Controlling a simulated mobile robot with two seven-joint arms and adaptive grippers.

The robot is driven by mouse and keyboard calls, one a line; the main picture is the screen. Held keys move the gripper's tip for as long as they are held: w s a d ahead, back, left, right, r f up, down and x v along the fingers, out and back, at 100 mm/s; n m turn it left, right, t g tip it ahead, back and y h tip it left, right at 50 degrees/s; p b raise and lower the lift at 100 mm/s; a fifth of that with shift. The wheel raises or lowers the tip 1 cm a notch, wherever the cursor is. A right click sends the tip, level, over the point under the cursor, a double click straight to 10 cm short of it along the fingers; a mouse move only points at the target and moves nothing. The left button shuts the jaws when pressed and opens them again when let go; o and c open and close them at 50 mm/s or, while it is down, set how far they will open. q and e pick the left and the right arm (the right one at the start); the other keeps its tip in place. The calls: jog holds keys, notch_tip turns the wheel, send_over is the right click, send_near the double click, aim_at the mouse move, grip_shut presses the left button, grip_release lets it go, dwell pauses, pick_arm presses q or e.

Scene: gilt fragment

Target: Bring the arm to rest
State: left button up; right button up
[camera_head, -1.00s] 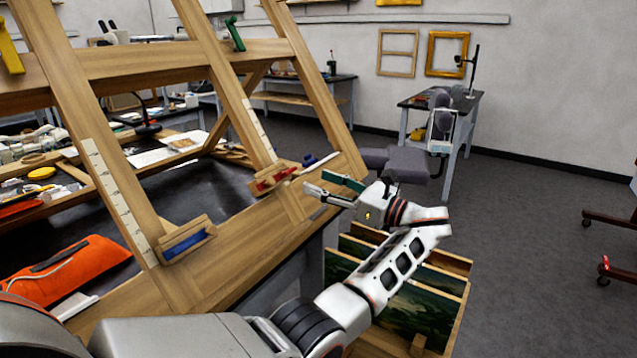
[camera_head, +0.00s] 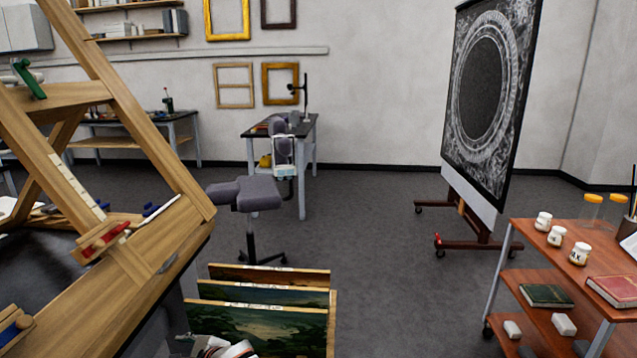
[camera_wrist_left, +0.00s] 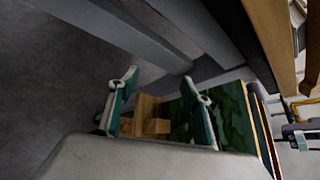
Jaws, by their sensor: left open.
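My left gripper (camera_wrist_left: 160,86) shows in the left wrist view, with its two green-padded fingers spread apart and nothing between them. It points past a wooden rack of paintings (camera_wrist_left: 230,115), whose green canvas shows behind and beside the right finger. In the head view only a small white part of my arm (camera_head: 228,348) shows at the bottom edge, in front of the paintings (camera_head: 265,325). The gripper itself is out of that view. My right gripper is in neither view.
A wooden easel frame (camera_head: 125,275) fills the left of the head view. A grey stool (camera_head: 247,195) stands behind the paintings. Open floor lies between.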

pick_arm(q)
jog(key=s+d+f+n+t+h, duration=0.1)
jog(key=s+d+f+n+h, duration=0.25)
jog(key=s+f, duration=0.45)
jog(key=s+d+f+n+t+h, duration=0.15)
jog(key=s+d+f+h, duration=0.25)
jog(key=s+f, duration=0.4)
jog(key=s+d+r+n+t+h, duration=0.1)
jog(key=s+d+r+n+h, duration=0.1)
jog(key=s, duration=0.5)
jog(key=s+d+r+n+t+h, duration=0.1)
jog(key=s+d+r+n+h, duration=0.1)
jog(key=s+d+n, duration=0.3)
jog(key=shift+s+d+r+n+h, duration=0.25)
jog(key=shift+s+d+h, duration=0.25)
jog(key=shift+s+h, duration=0.55)
